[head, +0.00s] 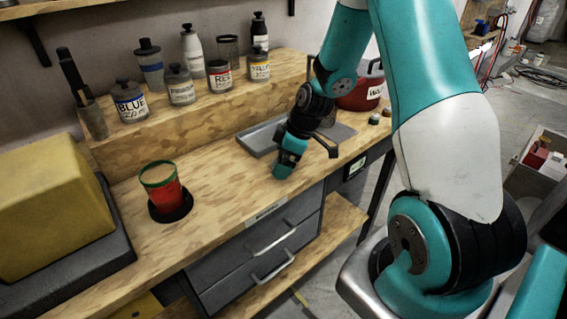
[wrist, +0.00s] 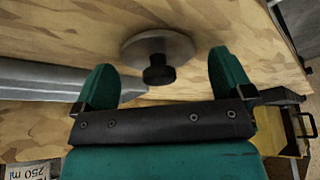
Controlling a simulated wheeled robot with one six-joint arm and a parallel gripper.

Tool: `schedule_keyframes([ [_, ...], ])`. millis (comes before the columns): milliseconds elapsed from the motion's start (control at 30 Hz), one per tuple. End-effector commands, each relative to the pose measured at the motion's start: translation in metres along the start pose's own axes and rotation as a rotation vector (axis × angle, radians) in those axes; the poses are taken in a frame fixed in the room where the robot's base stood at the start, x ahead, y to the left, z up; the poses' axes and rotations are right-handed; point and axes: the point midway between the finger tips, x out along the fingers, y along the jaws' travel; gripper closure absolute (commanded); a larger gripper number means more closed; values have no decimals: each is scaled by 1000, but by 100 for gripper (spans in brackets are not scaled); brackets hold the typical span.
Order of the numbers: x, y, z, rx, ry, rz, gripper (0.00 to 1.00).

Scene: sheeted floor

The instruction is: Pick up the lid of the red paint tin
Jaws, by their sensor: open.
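A small tin labelled RED (head: 219,76) stands on the raised wooden shelf in the head view; I make out no knob on its top. In the wrist view a round grey lid (wrist: 185,50) with a black knob (wrist: 159,72) lies on the wooden bench. I cannot tell from its look which tin it belongs to. My gripper (wrist: 164,78) is open, with the knob between its teal fingers and nothing held. In the head view my gripper (head: 284,167) is low over the bench, in front of the grey tray; the lid is not visible there.
Tins labelled BLUE (head: 130,103) and YELLOW (head: 259,68) and several bottles share the shelf. A grey tray (head: 258,138) lies behind my gripper. A red cup (head: 166,194) stands on a black base. A red pot (head: 362,92) is at right. Bare bench separates cup and gripper.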

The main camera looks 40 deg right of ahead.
Motion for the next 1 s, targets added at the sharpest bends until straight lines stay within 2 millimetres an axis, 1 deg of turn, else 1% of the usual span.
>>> schedule_keyframes([
  [33,0,0,0,0,0,0,9],
  [67,0,0,0,0,0,0,16],
  [100,0,0,0,0,0,0,25],
  [167,0,0,0,0,0,0,38],
  [200,0,0,0,0,0,0,48],
  [233,0,0,0,0,0,0,51],
  [567,-1,0,0,0,0,0,52],
  [733,-8,1,-4,-1,1,2,52],
  [867,-26,1,-11,-2,2,5,52],
  [967,-50,2,-21,-4,3,9,52],
  [1000,-62,2,-26,-3,3,10,52],
])
